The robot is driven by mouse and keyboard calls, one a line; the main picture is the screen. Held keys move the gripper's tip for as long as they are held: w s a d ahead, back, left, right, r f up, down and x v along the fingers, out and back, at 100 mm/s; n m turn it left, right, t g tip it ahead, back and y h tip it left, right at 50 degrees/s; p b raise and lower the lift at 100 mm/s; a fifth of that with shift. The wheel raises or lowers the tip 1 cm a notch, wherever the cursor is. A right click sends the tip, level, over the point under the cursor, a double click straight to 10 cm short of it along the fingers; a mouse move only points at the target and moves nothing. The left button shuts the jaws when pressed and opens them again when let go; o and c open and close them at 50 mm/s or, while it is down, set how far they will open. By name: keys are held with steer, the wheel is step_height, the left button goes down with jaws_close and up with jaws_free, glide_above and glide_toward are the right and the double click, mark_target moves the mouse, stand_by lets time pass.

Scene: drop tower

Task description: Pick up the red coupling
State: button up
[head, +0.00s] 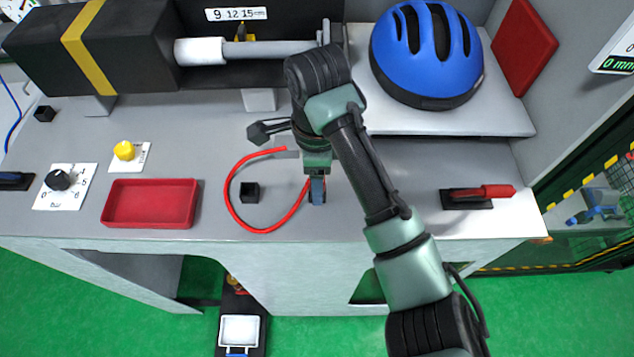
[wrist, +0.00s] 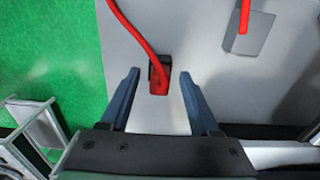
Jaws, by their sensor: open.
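The red coupling (wrist: 160,87) is a small red block on the end of a red hose (head: 233,205). In the wrist view it shows between my two finger pads, with a black part right beside it. My gripper (wrist: 159,75) is open, one finger on each side of the coupling with gaps visible. I cannot tell whether the fingers are down at its height. In the head view my gripper (head: 318,192) points down near the bench's front edge and mostly hides the coupling.
The hose loops around a black block (head: 250,192) to a grey plate (wrist: 250,34). A red tray (head: 150,203), black knob (head: 58,180) and yellow knob (head: 124,150) are to the left. A blue helmet (head: 425,50) and red-handled tool (head: 480,194) are to the right.

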jaws_close()
stand_by(0.3)
steer(key=shift+r, duration=0.1)
